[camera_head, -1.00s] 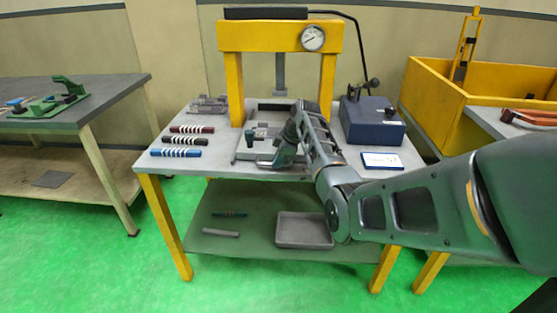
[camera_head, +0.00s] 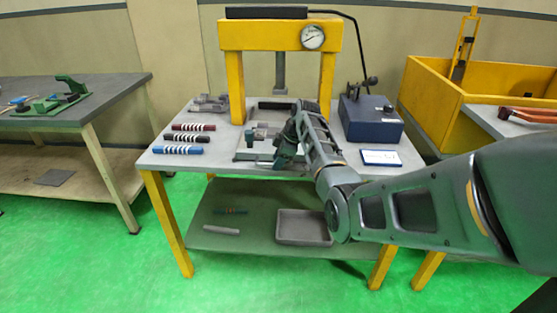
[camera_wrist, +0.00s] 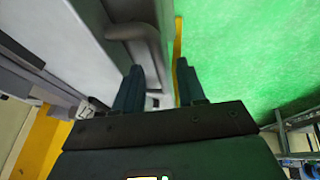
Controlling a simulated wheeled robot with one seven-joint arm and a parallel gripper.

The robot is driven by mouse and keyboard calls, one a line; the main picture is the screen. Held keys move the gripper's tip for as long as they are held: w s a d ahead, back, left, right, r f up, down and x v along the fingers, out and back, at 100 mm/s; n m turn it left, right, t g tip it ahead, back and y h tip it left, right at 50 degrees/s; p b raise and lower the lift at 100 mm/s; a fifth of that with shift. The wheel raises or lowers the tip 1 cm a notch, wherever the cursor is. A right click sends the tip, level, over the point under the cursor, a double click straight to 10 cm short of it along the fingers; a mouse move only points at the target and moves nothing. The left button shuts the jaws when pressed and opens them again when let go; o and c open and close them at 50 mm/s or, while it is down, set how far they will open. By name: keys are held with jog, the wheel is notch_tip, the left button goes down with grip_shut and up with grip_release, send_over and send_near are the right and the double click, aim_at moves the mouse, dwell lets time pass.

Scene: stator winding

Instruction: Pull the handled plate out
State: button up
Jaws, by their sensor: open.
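The handled plate (camera_head: 243,155) is a flat grey plate lying on the table under the yellow press, its front edge near the table's front. My gripper (camera_head: 287,157) is at the plate's right front and hides part of it. In the wrist view, a grey bar-like handle (camera_wrist: 145,38) shows just beyond my open gripper (camera_wrist: 160,77), close to the left finger. I cannot tell whether any of the handle lies between the fingers. A small dark green and grey fixture (camera_head: 258,134) sits on the plate.
The yellow press (camera_head: 234,88) stands over the plate. A blue box (camera_head: 372,119) and a white-blue card (camera_head: 381,157) are to the right. Several striped rods (camera_head: 178,150) lie to the left. A grey tray (camera_head: 303,228) rests on the lower shelf. Free floor lies in front.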

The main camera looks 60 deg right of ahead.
jog(key=v, duration=0.7)
jog(key=shift+s+r, duration=0.15)
jog(key=shift+r, duration=0.2)
